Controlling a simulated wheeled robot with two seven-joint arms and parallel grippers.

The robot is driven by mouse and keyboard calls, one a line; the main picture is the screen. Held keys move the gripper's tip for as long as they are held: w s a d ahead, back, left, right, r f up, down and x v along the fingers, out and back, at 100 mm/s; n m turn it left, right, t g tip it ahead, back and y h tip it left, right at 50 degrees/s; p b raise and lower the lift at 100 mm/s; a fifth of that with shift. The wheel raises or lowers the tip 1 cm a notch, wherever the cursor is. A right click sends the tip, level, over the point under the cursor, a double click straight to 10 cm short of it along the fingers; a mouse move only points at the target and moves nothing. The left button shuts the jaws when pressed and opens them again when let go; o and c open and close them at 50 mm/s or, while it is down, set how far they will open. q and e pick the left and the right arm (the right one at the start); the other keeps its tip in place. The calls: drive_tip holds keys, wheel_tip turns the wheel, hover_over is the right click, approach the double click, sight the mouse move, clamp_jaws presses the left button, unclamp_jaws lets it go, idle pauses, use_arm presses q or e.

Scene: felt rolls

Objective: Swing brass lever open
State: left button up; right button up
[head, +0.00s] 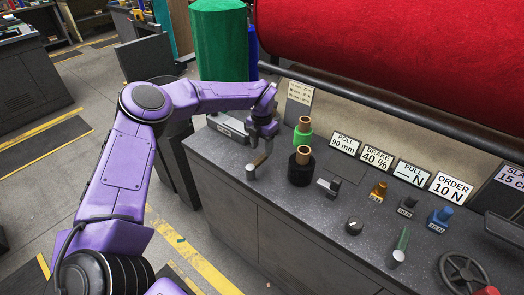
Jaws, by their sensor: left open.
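A short brass-coloured lever (260,159) with a grey end sits near the left end of the dark bench top. My left gripper (262,146) is directly over it, pointing down, with its jaws open. The fingers partly cover the lever's upper end. I cannot tell whether they touch it. My right gripper is not in view.
A black spool with a brass-coloured core (300,168) and a green one (303,131) stand just right of the gripper. A red felt roll (400,50) hangs behind.

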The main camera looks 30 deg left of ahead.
sight(263, 156)
use_arm(q)
drive_tip(key=f, duration=0.4)
drive_tip(key=shift+w+d+f+p, duration=0.1)
drive_tip(key=shift+w+d+p, duration=0.05)
drive_tip(key=shift+w+p, duration=0.2)
drive_tip(key=shift+s+f, duration=0.1)
drive_tip(key=shift+f, duration=0.05)
drive_tip(key=shift+s, duration=0.15)
clamp_jaws()
